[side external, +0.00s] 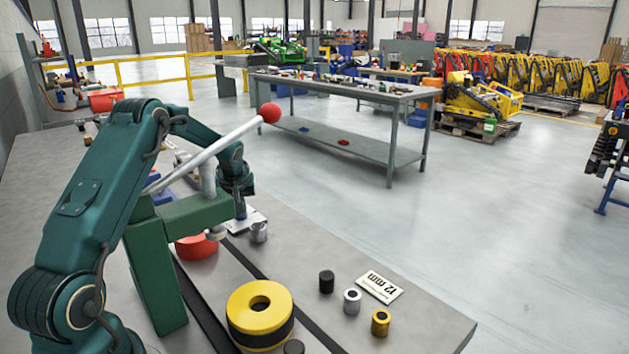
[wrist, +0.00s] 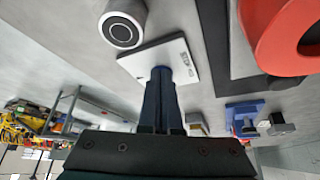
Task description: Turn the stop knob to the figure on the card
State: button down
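A white card reading "12 mm" (side external: 380,287) lies on the bench at the right. My gripper (side external: 240,207) points down over a white plate (side external: 257,217) beside the green press. In the wrist view its dark fingers (wrist: 162,78) stand close together over the plate (wrist: 140,64), which has small dark marks at its right side. A blue rounded part shows at the fingertips; whether it is the stop knob between them I cannot tell. The marks are too small to read, and the fingers hide the middle of the plate.
The green press (side external: 157,270) has a long lever ending in a red ball (side external: 270,112). A silver cylinder (side external: 259,232) stands close to the plate. A red ring (side external: 196,247), a yellow ring (side external: 260,305) and several small cylinders stand on the bench.

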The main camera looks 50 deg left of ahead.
jog(key=shift+s+d, duration=0.15)
jog(key=shift+d, duration=0.2)
notch_tip(320, 180, up, 6)
dwell(0.5)
